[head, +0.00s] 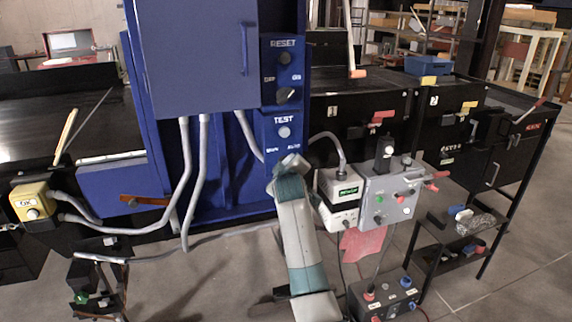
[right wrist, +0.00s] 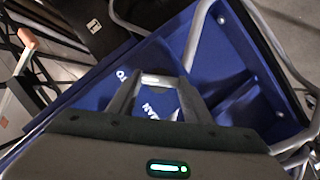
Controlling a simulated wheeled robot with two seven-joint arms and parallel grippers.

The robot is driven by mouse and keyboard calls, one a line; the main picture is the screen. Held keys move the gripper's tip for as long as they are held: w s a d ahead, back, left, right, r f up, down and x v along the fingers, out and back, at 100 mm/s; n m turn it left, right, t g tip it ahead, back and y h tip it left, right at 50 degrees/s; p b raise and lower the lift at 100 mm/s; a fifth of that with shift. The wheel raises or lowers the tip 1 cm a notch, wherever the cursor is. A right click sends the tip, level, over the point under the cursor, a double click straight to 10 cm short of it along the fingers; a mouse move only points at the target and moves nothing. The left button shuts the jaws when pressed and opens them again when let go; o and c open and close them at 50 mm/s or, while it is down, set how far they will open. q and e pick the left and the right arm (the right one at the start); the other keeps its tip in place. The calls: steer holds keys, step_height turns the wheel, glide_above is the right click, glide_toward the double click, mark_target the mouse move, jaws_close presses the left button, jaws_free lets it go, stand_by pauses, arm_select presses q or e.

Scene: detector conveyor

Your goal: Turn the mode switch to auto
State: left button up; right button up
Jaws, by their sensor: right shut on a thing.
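The mode switch is on the lower part of the blue panel (head: 271,133), below the TEST button (head: 284,132), between labels that read like MAN and AUTO. In the head view my right gripper (head: 289,162) covers the switch. In the right wrist view the fingers (right wrist: 157,80) reach to the blue panel face (right wrist: 205,60) and are shut on the switch, with part of the labels showing beside them. The knob is mostly hidden, so its pointing direction cannot be told. My left gripper is out of view.
Above are a RESET button (head: 285,58) and an OFF/ON knob (head: 286,95). Grey conduits (head: 201,170) run down the cabinet's left side. A grey control box (head: 389,196) and a white box (head: 337,191) stand close right of my arm. A yellow OK box (head: 34,202) is far left.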

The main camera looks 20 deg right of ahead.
steer(key=shift+f, duration=0.15)
steer(key=o, duration=1.1)
steer(key=shift+c, duration=0.2)
steer(key=shift+s, duration=0.1)
steer(key=b+v, duration=0.6)
steer(key=v, duration=1.1)
steer(key=shift+s, duration=0.1)
